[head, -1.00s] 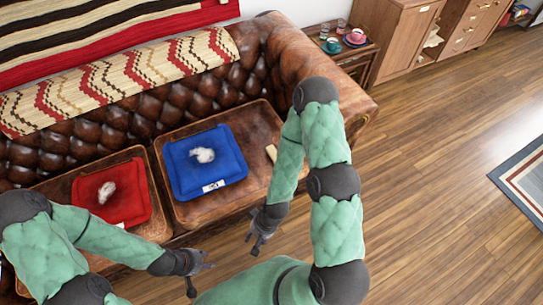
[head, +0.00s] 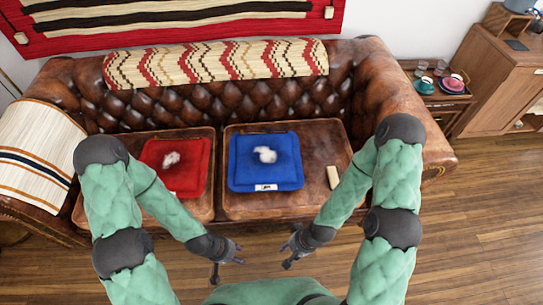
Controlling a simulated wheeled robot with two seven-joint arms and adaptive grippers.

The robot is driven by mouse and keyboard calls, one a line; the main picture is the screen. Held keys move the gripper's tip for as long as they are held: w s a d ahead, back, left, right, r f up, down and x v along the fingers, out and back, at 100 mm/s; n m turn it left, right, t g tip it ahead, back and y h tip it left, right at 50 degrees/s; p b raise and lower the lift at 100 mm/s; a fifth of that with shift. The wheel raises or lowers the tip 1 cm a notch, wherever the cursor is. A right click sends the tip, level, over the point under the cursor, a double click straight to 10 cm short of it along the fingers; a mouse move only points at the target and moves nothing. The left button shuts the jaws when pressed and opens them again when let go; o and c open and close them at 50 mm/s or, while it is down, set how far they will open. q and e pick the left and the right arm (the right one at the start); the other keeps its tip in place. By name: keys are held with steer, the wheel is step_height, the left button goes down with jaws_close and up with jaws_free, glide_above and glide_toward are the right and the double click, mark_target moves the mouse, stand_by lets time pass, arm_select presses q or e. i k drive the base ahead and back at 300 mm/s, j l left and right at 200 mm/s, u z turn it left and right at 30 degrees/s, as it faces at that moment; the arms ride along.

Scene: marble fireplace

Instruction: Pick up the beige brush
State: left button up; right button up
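A small beige block-like object (head: 333,177), which looks like the beige brush, lies on the right seat cushion of the brown leather sofa (head: 245,108), right of the blue cushion. My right gripper (head: 291,252) hangs in front of the sofa, below and left of the beige object and apart from it. It looks open and empty. My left gripper (head: 229,264) is in front of the sofa, below the red cushion, with its fingers apart and nothing between them.
A red cushion (head: 184,188) and a blue cushion (head: 264,180) lie on the seats, each with a whitish tuft on top. A side table (head: 437,94) with cups stands right of the sofa. Wooden floor (head: 465,225) is clear at the right.

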mark_target(333, 178)
steer(key=l+u, duration=0.25)
steer(key=l, duration=0.2)
steer(key=l+u, duration=0.3)
steer(key=l, duration=0.15)
steer(key=k+l+u, duration=0.25)
steer(key=l, duration=0.2)
steer(key=l+u, duration=0.25)
steer(key=l, duration=0.15)
